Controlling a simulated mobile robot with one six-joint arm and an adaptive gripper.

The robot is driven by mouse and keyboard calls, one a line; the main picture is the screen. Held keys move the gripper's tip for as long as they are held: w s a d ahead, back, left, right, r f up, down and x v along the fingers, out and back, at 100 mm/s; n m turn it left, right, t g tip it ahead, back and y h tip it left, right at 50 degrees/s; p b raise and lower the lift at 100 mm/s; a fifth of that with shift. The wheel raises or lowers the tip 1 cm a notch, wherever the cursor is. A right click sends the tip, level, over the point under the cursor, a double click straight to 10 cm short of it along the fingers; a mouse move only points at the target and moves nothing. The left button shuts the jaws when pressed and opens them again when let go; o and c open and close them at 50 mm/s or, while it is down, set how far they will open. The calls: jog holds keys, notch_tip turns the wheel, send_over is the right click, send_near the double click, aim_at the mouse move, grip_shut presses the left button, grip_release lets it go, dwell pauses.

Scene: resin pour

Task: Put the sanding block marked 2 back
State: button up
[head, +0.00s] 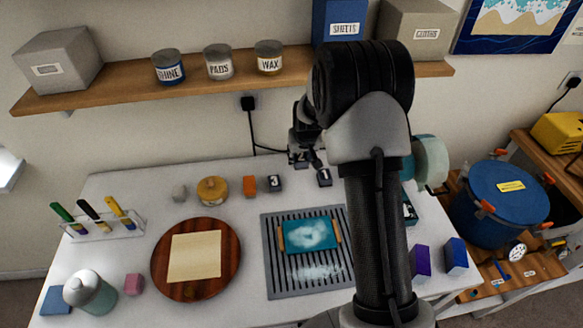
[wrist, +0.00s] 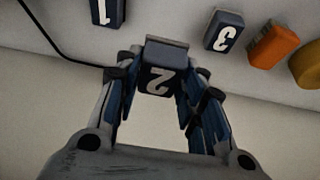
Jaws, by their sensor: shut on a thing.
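In the head view my gripper (head: 304,158) is over the back of the white table, by the wall, partly hidden by my own arm. Whether block 2 touches the table I cannot tell.
An orange block (head: 249,186) and a yellow round tin (head: 213,190) sit left of block 3. A shelf (head: 130,93) with jars runs above. A black cable (head: 255,140) hangs on the wall. A grey slatted mat (head: 280,270) lies in front.

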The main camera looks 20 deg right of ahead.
jog(key=f, duration=0.2)
jog(key=f+b, duration=0.1)
jog(key=f, duration=0.2)
jog(key=shift+s+f, duration=0.2)
jog(key=shift+f, duration=0.15)
jog(key=shift+f+b, duration=0.4)
jog(key=shift+f, duration=1.6)
jog(key=shift+f, duration=0.2)
jog(key=o, duration=0.9)
jog(key=shift+o, duration=0.2)
jog(key=shift+r, duration=0.15)
